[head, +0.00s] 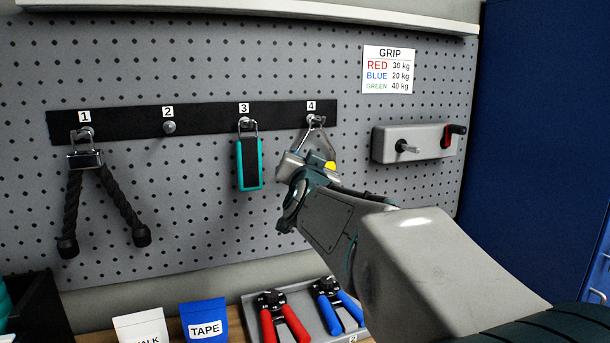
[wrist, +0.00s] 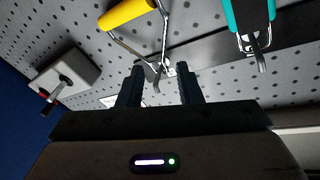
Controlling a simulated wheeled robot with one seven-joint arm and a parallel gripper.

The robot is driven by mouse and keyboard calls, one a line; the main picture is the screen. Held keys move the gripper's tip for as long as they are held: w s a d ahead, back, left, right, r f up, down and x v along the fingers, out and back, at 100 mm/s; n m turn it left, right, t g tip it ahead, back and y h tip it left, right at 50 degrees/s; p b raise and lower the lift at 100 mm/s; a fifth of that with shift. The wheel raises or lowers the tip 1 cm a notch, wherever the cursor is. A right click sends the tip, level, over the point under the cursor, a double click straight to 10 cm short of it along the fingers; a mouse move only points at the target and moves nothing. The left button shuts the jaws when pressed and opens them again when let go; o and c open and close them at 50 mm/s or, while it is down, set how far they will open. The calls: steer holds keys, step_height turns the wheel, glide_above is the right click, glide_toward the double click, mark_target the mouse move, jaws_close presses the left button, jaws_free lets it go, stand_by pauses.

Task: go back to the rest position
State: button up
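My gripper (head: 303,163) is raised in front of hook 4 at the right end of the black rail. In the wrist view its two dark fingers (wrist: 160,80) stand apart, open. The metal frame of a yellow-gripped handle (wrist: 128,13) lies between or just beyond them, near the hook; I cannot tell whether they touch it. In the head view the handle hangs from hook 4, with a bit of its yellow grip (head: 330,166) showing beside my gripper. My gripper and arm hide the rest of it.
A rope attachment (head: 85,160) hangs on hook 1 and a teal-framed piece (head: 250,164) on hook 3; hook 2 (head: 169,127) is bare. A grey box with a peg and red lever (head: 418,143) is on the pegboard. Below are hand grips in a tray (head: 255,310) and a tape packet (head: 204,320).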

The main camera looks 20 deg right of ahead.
steer(key=s+a+f+n+g+y, duration=0.3)
steer(key=s+a+f, duration=0.25)
steer(key=f, duration=0.35)
steer(key=s+a+f+n+g+y, duration=0.3)
steer(key=s+a+f+g, duration=0.15)
steer(key=s+f, duration=0.4)
steer(key=s+f+n+g, duration=0.2)
steer(key=s+f+g, duration=0.5)
steer(key=s+f, duration=0.7)
stand_by(0.5)
